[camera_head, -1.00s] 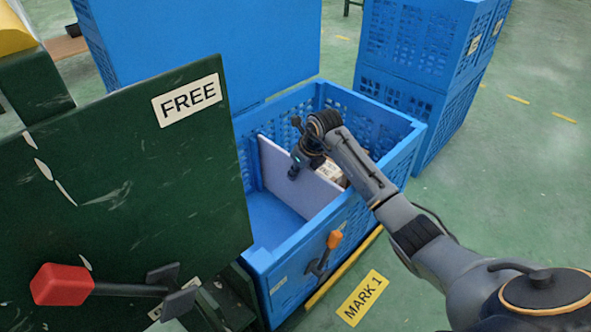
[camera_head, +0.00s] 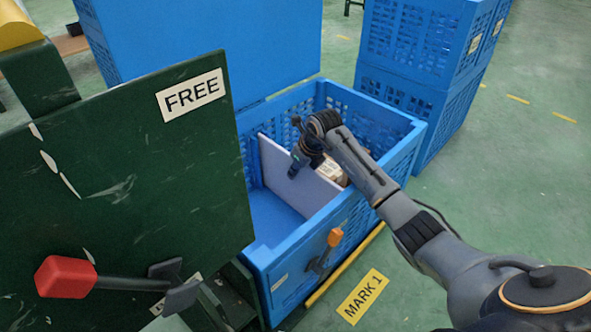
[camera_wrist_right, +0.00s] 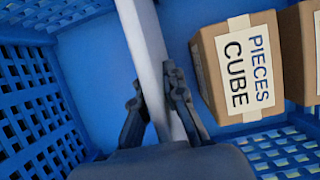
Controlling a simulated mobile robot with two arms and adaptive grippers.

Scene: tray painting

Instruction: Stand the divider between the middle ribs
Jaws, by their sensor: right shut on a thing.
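The divider (camera_head: 290,182) is a pale lavender-white panel standing upright inside the blue crate (camera_head: 262,258), crossing its middle. My right gripper (camera_head: 298,165) is at the divider's top edge. In the right wrist view the two dark fingers of the right gripper (camera_wrist_right: 160,105) are closed on either side of the divider (camera_wrist_right: 152,60). My left gripper is not in view.
A cardboard box labelled "PIECES CUBE" (camera_wrist_right: 240,68) sits in the crate beside the divider, with another box (camera_wrist_right: 302,50) next to it. A green panel marked FREE (camera_head: 120,190) with a red-ended lever (camera_head: 66,278) stands left. Stacked blue crates (camera_head: 420,80) stand behind.

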